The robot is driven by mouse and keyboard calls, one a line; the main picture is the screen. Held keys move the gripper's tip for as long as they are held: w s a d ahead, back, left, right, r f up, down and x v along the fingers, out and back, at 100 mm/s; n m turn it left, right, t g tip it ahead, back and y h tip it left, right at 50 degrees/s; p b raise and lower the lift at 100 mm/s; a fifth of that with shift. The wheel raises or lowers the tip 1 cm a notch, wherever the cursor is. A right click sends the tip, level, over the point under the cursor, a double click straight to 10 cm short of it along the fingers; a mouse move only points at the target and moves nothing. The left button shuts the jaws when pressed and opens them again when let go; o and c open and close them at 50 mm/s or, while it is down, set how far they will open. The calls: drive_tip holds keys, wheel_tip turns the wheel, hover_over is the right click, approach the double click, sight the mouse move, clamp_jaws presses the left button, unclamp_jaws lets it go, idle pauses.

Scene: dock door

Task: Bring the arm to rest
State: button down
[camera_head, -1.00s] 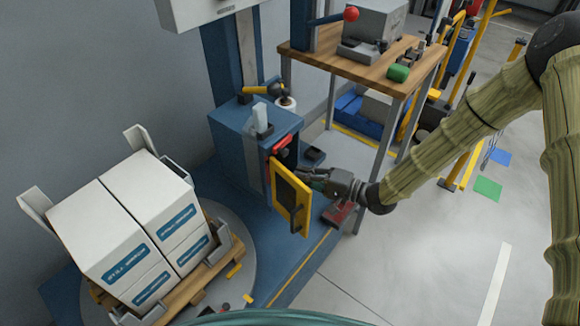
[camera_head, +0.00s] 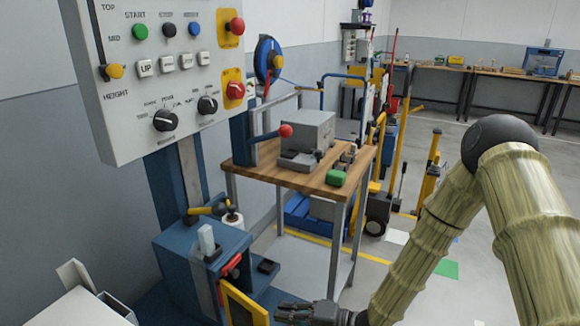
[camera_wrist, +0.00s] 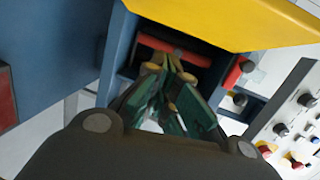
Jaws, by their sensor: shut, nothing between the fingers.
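My gripper (camera_head: 284,309) shows at the bottom of the head view, just right of the yellow-framed door (camera_head: 243,308) on the blue cabinet (camera_head: 190,255). My arm comes down to it from the right, bent at a dark joint. In the wrist view the fingers of my gripper (camera_wrist: 170,66) are together with nothing between them. They point at a dark opening in the blue cabinet (camera_wrist: 115,50), with a red bar (camera_wrist: 172,50) across it. The yellow door (camera_wrist: 240,20) is close above the fingers. I cannot tell whether the fingertips touch anything.
A wooden-topped table (camera_head: 257,176) stands behind the cabinet, holding a grey machine (camera_head: 308,132) and a green object (camera_head: 336,178). A control panel (camera_head: 125,95) hangs upper left. A white box (camera_head: 75,308) sits lower left. Open floor lies to the right, beyond my arm.

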drive_tip(key=s+d+f+h, duration=0.5)
drive_tip(key=s+d+f, duration=0.1)
drive_tip(key=f, duration=0.3)
drive_tip(key=s+d+f+h, duration=0.45)
drive_tip(key=s+f, duration=0.25)
drive_tip(key=f, duration=0.2)
drive_tip(key=s+d+f+n+g+h, duration=0.2)
drive_tip(key=s+d+f+g+h, duration=0.15)
drive_tip(key=s+d, duration=0.65)
drive_tip(key=s+d+g+h, duration=0.2)
drive_tip(key=s+d, duration=0.2)
drive_tip(key=s, duration=0.4)
wheel_tip(320, 180, up, 12)
drive_tip(key=p, duration=1.2)
drive_tip(key=shift+a+n, duration=0.15)
drive_tip(key=shift+n, duration=0.25)
drive_tip(key=shift+f+t, duration=0.1)
drive_tip(key=shift+t, duration=0.15)
